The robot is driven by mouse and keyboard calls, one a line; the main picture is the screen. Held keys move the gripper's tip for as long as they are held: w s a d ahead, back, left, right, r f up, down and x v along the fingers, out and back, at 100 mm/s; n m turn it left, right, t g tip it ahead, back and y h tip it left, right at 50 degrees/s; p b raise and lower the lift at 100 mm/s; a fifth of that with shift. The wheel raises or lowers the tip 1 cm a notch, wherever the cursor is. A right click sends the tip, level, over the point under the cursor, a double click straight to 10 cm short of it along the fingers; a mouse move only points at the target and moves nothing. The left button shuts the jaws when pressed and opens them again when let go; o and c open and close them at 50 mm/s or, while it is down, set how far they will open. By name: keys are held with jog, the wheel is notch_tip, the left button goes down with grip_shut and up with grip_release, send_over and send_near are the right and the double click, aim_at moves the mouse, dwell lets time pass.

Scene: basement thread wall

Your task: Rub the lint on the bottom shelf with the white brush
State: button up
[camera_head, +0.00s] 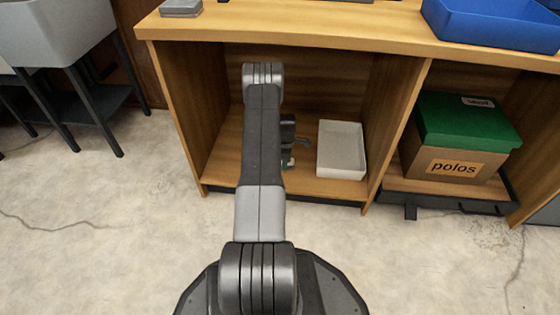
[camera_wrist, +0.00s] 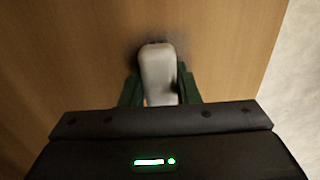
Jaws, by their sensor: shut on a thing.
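My gripper (camera_wrist: 158,95) is shut on the white brush (camera_wrist: 158,72), which sits between its two dark green fingers in the wrist view. The brush points down at the wooden bottom shelf (camera_wrist: 75,45). A dark grey smudge, which looks like lint (camera_wrist: 133,50), shows on the wood around the far end of the brush. Whether the brush touches the shelf is hard to tell. In the head view my arm reaches into the left bay, over the bottom shelf (camera_head: 225,165), and hides most of the gripper and the brush.
A white tray (camera_head: 341,172) stands on the bottom shelf right of my gripper. The bay's side walls and the top board (camera_head: 320,42) close in around my arm. In the right bay is a box with a green lid (camera_head: 465,122), labelled polos. A blue bin (camera_head: 495,25) stands on top.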

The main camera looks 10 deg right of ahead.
aim_at(295, 169)
jog(key=shift+s+d, duration=0.2)
jog(key=shift+d, duration=0.45)
jog(key=shift+s+d, duration=0.2)
jog(key=shift+d, duration=0.5)
jog(key=shift+s+d, duration=0.2)
jog(key=shift+d, duration=0.45)
jog(key=shift+s+a, duration=0.1)
jog(key=shift+s, duration=0.5)
jog(key=shift+w+a, duration=0.35)
jog(key=shift+a, duration=0.85)
jog(key=shift+w+a, duration=0.4)
jog(key=shift+a, duration=0.8)
jog(key=shift+w+a, duration=0.35)
jog(key=shift+a, duration=0.85)
jog(key=shift+w+a+f, duration=0.1)
jog(key=shift+w+a, duration=0.15)
jog(key=shift+a, duration=0.65)
jog(key=shift+w+a+f, duration=0.1)
jog(key=shift+w+a, duration=0.1)
jog(key=shift+a, duration=0.65)
jog(key=shift+r, duration=0.1)
jog(key=shift+r+p, duration=1.3)
jog(key=shift+r, duration=1.7)
